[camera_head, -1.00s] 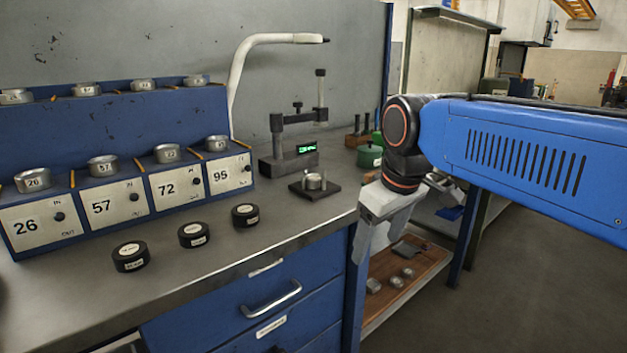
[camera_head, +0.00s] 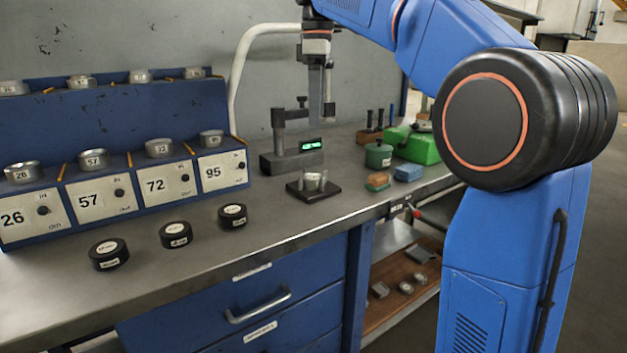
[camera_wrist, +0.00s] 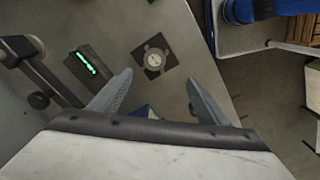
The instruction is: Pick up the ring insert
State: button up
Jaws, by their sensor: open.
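A small metal ring (camera_head: 312,181) sits among short posts on a dark square plate (camera_head: 327,191) on the bench; I take it for the ring insert. In the wrist view the ring (camera_wrist: 154,60) shows from above, with the plate (camera_wrist: 172,77) around it. My gripper (camera_head: 322,118) hangs fingers-down above the bench, well above the plate. In the wrist view my gripper (camera_wrist: 157,82) has its two fingers wide apart, with nothing between them, and the ring appears beyond the tips.
A gauge stand with a green display (camera_head: 292,158) is close to the plate. Three black round pieces (camera_head: 232,215) lie in front of a blue numbered rack (camera_head: 125,190) holding several metal rings. A green pot (camera_head: 378,154) and a blue block (camera_head: 408,173) stand at right.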

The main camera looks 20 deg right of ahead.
jog(key=w, duration=0.1)
send_over(313, 176)
jog(key=shift+n, duration=0.3)
jog(key=f, duration=1)
jog(key=shift+s+f, duration=0.25)
jog(key=shift+f, duration=0.1)
jog(key=shift+w+f, duration=0.15)
jog(key=shift+f, duration=1.4)
jog(key=shift+w+f, duration=0.15)
jog(key=shift+f, duration=1.35)
jog(key=shift+c, duration=0.4)
jog(key=c, duration=1.5)
